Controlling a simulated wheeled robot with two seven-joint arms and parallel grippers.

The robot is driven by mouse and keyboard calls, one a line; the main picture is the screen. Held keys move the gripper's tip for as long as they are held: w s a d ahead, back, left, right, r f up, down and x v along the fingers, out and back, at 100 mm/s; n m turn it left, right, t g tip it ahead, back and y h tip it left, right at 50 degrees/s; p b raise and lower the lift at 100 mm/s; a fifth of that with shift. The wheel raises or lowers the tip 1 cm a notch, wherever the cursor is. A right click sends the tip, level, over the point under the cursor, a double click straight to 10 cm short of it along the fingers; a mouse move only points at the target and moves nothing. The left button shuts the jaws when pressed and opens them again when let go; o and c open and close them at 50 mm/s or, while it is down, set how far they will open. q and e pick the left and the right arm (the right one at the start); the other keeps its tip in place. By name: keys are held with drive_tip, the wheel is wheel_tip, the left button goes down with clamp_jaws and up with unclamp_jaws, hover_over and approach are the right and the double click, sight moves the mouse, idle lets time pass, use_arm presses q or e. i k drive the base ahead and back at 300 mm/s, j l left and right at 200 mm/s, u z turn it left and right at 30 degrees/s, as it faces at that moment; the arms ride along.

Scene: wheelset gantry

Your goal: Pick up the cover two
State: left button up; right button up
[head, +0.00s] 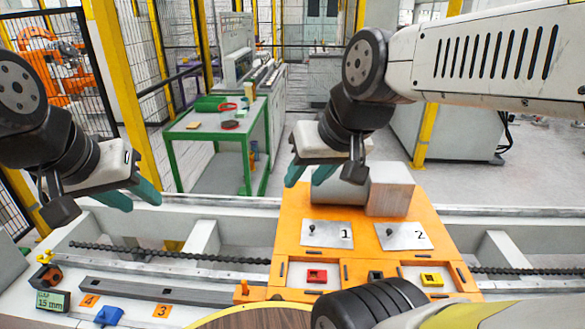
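Cover two (403,237) is a flat grey plate marked "2" with a small dark knob. It lies on the right part of the orange fixture (292,205). A similar plate, cover one (327,235), marked "1", lies to its left. My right gripper (307,178) is open and empty, with teal fingertips apart, above the back left of the fixture. It is up and to the left of cover two, not touching it. My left gripper (138,200) is open and empty over the grey beam at the left, far from both covers.
A pale block (389,192) stands behind the covers. Red (317,276) and yellow (432,279) pieces sit in front of them. A dark rail (170,291), a blue piece (108,316) and a small display (51,300) are at front left. A green table (215,130) stands behind.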

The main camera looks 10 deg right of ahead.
sight(392, 236)
drive_tip(key=z, duration=1.6)
drive_tip(key=i+l, duration=0.15)
drive_tip(key=l, duration=0.2)
drive_tip(key=i+l+u, duration=0.1)
drive_tip(key=l, duration=0.25)
drive_tip(key=i+l, duration=0.2)
drive_tip(key=l, duration=0.2)
drive_tip(key=i+l+u, duration=0.1)
drive_tip(key=l, duration=0.25)
drive_tip(key=i+l+u, duration=0.1)
drive_tip(key=u, duration=1.55)
